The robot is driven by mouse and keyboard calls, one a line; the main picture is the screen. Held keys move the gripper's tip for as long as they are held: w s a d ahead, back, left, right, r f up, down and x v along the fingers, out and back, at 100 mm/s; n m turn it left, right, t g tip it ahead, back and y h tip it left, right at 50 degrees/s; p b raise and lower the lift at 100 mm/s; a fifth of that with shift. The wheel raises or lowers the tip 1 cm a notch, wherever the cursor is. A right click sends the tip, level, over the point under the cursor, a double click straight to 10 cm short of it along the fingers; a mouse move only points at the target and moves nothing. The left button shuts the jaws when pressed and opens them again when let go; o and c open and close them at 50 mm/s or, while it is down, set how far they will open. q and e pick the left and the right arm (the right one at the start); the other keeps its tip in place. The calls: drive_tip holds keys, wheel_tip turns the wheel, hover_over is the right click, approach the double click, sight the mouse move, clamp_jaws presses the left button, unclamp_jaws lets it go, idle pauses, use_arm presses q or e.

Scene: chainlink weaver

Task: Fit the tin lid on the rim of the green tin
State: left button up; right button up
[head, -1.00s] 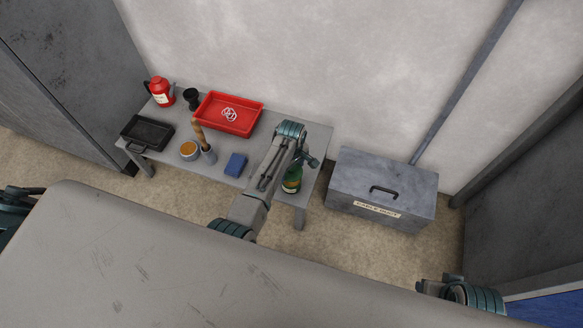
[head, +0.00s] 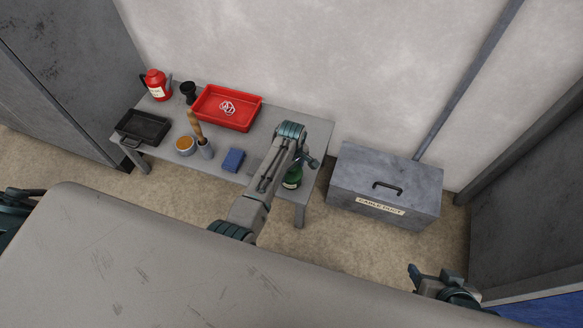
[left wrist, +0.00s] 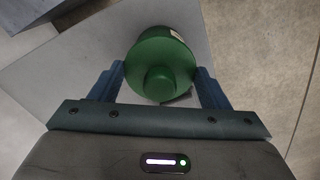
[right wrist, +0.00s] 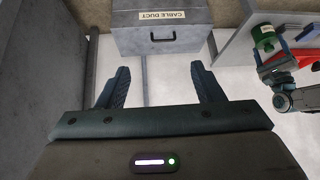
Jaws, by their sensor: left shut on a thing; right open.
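The green tin (head: 292,180) stands at the front right of the grey table, partly hidden behind my left arm. It also shows in the right wrist view (right wrist: 264,38), with a pale label. In the left wrist view the round green tin lid (left wrist: 160,82) with its centre knob is seen from above, between the fingers of my left gripper (left wrist: 161,70). The fingers are shut on its two sides. A bit of label shows behind it. I cannot tell whether the lid sits fully on the rim. My right gripper (right wrist: 158,78) is open and empty, away from the table.
The grey table also holds a red tray (head: 235,117), a blue block (head: 233,160), an orange-topped round tin (head: 185,145), a wooden-handled tool (head: 197,130), a black tray (head: 143,127) and a red can (head: 157,85). A grey cable duct box (head: 384,190) stands right of the table.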

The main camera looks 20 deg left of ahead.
use_arm(q)
drive_tip(key=o, duration=1)
drive_tip(key=shift+o, duration=0.2)
drive_tip(key=shift+r, duration=0.1)
wheel_tip(320, 180, up, 10)
drive_tip(key=shift+f+p, duration=0.25)
drive_tip(key=shift+p, duration=1)
drive_tip(key=shift+r, duration=0.55)
use_arm(e)
drive_tip(key=shift+s+d+r+g+h, duration=0.5)
drive_tip(key=shift+s+d+r+g, duration=0.45)
drive_tip(key=shift+d+r+g, duration=0.2)
